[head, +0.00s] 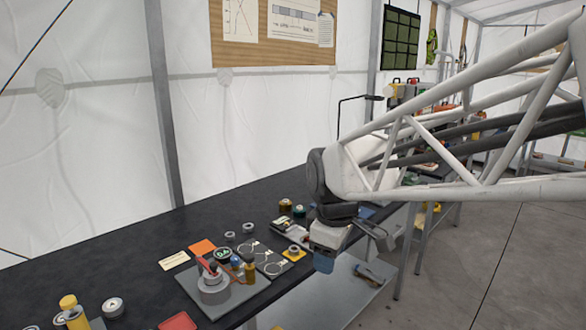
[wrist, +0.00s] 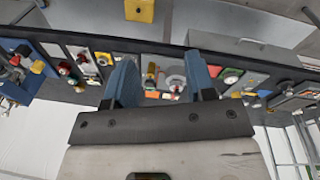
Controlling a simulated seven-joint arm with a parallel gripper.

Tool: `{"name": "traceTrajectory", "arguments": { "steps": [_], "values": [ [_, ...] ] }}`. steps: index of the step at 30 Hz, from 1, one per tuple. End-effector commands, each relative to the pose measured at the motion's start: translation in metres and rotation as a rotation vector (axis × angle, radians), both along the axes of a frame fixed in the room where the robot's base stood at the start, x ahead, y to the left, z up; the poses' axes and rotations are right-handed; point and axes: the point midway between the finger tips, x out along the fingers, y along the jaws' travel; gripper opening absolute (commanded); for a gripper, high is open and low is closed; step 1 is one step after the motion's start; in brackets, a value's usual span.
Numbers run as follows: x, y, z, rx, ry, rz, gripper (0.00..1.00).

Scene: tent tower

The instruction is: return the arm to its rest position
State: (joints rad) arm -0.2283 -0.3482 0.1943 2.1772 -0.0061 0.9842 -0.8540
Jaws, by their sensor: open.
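My arm reaches in from the right in the head view, over the front edge of the dark bench (head: 130,240). My gripper (head: 325,262) hangs at the bench's front edge and is partly hidden by the wrist. In the wrist view my gripper (wrist: 163,88) shows two blue fingers set apart, with nothing held between them. The bench and its small items lie beyond the fingertips, apart from them.
A grey plate (head: 190,280) holds a grey round holder with pens. Near it lie an orange card (head: 202,247), a red pad (head: 178,322) and yellow-topped bottles (head: 70,306). A lower shelf (head: 345,295) stands below the bench. Open floor (head: 470,260) lies to the right.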

Motion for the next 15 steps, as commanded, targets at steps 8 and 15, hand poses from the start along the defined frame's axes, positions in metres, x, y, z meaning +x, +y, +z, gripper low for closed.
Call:
{"name": "traceTrajectory", "arguments": {
  "steps": [8, 15],
  "values": [
    [-0.071, -0.057, -0.006, 0.057, -0.033, -0.429, 0.5],
    [-0.132, -0.092, -0.02, 0.114, -0.06, -0.791, 0.5]
  ]
}}
